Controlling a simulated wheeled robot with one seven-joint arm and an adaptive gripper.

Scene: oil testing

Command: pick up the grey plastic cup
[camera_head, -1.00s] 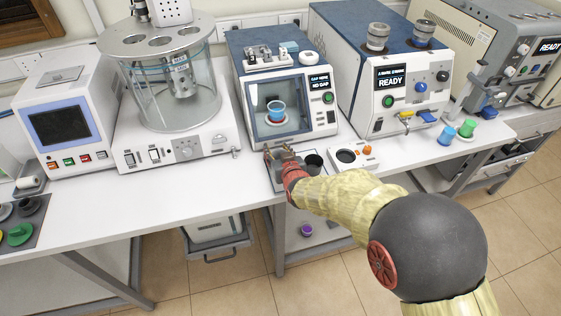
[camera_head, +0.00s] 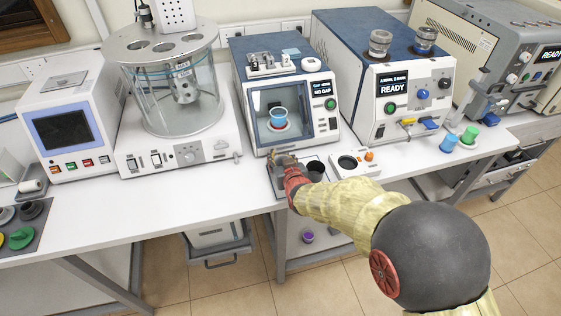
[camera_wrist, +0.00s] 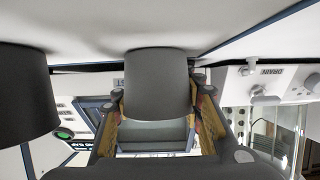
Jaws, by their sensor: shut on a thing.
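A grey plastic cup (camera_wrist: 160,82) is between the two fingers in the wrist view, with a finger against each side. My gripper (camera_wrist: 160,110) is shut on it. In the head view my gripper (camera_head: 283,159) is low over the bench, in front of the blue-and-white machine with the small window. The cup in it is mostly hidden there by the gripper and arm. Whether it is clear of the surface under it cannot be told. A darker cup (camera_wrist: 24,90) is beside it at the left of the wrist view; a dark cup (camera_head: 315,169) also stands right of my gripper in the head view.
A small white device with an orange knob (camera_head: 369,156) is right of the dark cup. The windowed machine (camera_head: 328,127) is close behind my gripper, with a blue cup (camera_head: 278,116) inside. Blue (camera_head: 447,141) and green (camera_head: 469,135) cups stand farther right.

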